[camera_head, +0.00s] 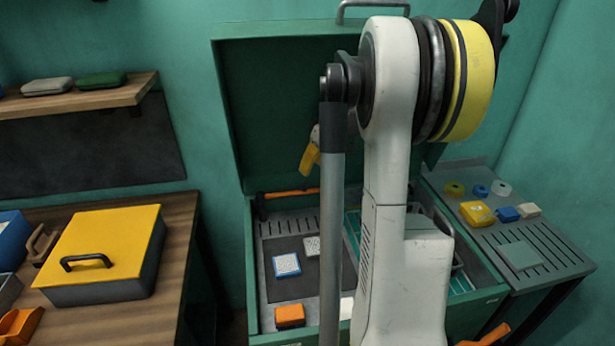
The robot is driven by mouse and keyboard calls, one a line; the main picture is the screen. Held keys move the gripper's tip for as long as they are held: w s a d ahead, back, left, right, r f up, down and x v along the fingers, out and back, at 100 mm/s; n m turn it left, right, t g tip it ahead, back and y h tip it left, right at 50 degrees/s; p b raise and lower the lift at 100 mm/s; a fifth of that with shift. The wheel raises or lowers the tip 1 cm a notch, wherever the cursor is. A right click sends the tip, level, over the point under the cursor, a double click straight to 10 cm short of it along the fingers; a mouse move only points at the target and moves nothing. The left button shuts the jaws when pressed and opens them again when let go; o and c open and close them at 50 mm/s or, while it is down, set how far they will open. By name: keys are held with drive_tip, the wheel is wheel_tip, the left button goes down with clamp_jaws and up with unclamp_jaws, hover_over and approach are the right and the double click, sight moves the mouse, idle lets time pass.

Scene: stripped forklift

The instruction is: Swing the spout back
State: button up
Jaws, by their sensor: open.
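A green chest (252,212) stands with its lid (275,110) raised against the wall. Nothing in view is clearly a spout. A curved grey metal tube (457,238) shows partly beside my arm at the chest's right side; I cannot tell whether it is the spout or a handle. My white arm stands in front and hides much of the chest's right half. A yellow piece, likely part of my gripper (310,158), shows left of the arm in front of the lid. Most of the gripper is hidden; nothing shows held in it.
In the chest lie blue-and-white (286,265) and orange (290,315) blocks. A wooden bench (90,325) with a yellow-lidded box (105,240) is at left, below a shelf (75,97). A grey side table (545,258) with small coloured items is at right.

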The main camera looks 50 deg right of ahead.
drive_tip(key=shift+v, duration=1.2)
drive_tip(key=shift+a, duration=0.1)
drive_tip(key=a+r, duration=0.4)
drive_tip(key=a, duration=1)
drive_tip(key=s+a+t, duration=0.1)
drive_tip(key=s+a, duration=0.3)
drive_tip(key=a, duration=0.5)
drive_tip(key=s+a+f, duration=0.1)
drive_tip(key=s+a, duration=0.4)
drive_tip(key=a, duration=0.3)
drive_tip(key=s+a+f+t, duration=0.1)
drive_tip(key=s+a, duration=0.3)
drive_tip(key=a, duration=0.5)
drive_tip(key=shift+s+a+f+t, duration=0.2)
drive_tip(key=shift+s+a+t, duration=0.1)
